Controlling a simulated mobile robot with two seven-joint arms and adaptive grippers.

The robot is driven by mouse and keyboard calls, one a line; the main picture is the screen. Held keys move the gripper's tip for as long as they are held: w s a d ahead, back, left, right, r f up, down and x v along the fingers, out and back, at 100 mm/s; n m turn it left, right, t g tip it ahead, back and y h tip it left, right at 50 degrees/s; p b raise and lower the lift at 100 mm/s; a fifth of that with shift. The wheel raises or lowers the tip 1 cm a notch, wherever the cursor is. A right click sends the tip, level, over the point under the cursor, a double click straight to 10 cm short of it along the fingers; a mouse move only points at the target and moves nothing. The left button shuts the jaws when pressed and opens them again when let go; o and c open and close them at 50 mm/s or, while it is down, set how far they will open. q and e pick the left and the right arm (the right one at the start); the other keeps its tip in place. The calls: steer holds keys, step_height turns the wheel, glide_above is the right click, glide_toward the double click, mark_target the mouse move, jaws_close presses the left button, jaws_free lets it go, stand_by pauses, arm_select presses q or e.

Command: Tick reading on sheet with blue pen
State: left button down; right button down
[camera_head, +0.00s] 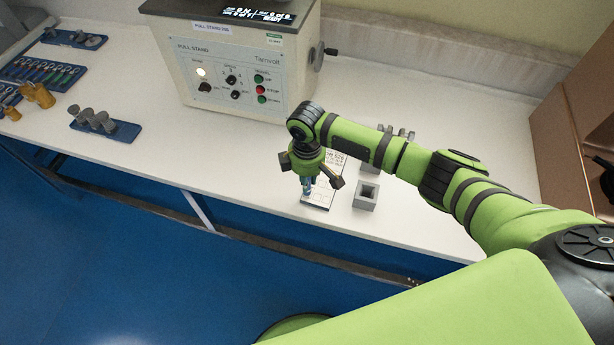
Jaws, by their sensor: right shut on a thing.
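My right gripper (310,179) points down over the front part of the white bench, shut on a blue pen (307,186). Only a short blue part of the pen shows below the fingers. The sheet (319,197) lies on the bench under and beside the gripper, with printed text and boxes too small to read. My gripper and wrist cover part of it. I cannot tell whether the pen tip touches the sheet. My left gripper is not in view.
A pull stand machine (238,65) with knobs and a lit display stands behind. A grey square holder (366,196) stands just right of the sheet. Blue trays (122,132) with metal parts lie at left. The white bench top (220,140) is clear between them.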

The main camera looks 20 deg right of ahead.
steer(key=shift+d+p, duration=0.1)
steer(key=shift+p, duration=0.25)
stand_by(0.7)
steer(key=shift+d+p, duration=0.2)
steer(key=shift+p, duration=0.35)
stand_by(0.5)
steer(key=shift+d, duration=0.15)
stand_by(0.7)
steer(key=shift+r+p, duration=1.65)
steer(key=shift+p, duration=0.25)
steer(key=shift+w+r+p, duration=0.1)
steer(key=shift+r+p, duration=0.45)
steer(key=shift+r, duration=0.75)
steer(key=shift+r, duration=0.1)
